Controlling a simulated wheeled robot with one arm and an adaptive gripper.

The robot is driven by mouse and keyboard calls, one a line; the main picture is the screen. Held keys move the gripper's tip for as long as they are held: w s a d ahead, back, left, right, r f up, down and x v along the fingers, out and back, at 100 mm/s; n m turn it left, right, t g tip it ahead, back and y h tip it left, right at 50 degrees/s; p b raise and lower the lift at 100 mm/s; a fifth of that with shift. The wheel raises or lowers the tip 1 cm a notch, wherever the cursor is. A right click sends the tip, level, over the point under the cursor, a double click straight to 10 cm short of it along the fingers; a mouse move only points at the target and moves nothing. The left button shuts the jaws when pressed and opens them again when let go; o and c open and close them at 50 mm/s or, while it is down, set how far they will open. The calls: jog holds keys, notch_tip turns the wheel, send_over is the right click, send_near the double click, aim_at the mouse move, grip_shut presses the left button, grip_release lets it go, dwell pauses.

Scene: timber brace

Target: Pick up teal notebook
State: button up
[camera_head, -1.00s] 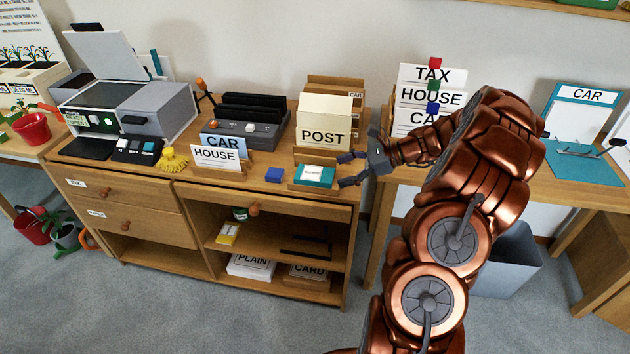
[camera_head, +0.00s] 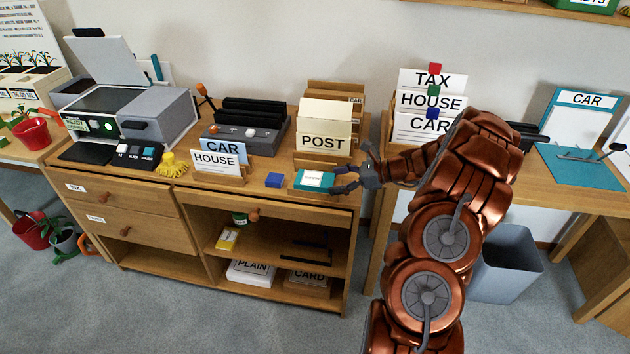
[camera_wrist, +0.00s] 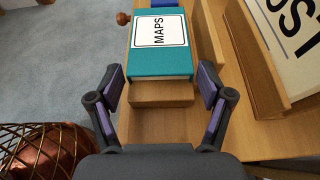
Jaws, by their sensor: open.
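The teal notebook (camera_head: 314,181) has a white label and sits at the right end of the wooden cabinet top, in front of the POST holder. In the wrist view the notebook (camera_wrist: 162,62) shows its label reading MAPS and rests on a small wooden block (camera_wrist: 161,93). My gripper (camera_head: 340,180) is just to the right of the notebook. In the wrist view my gripper (camera_wrist: 163,85) is open, with one finger on each side of the notebook's near end and nothing held. I cannot tell whether either finger touches it.
A blue block (camera_head: 274,180) lies just left of the notebook. The POST holder (camera_head: 323,144) stands close behind. The HOUSE card (camera_head: 216,161) stands farther left. A side table (camera_head: 560,189) is at the right, with a grey bin (camera_head: 505,262) below.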

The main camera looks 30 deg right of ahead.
jog(key=shift+w+a+f, duration=0.15)
jog(key=shift+w+a, duration=0.05)
jog(key=c, duration=0.8)
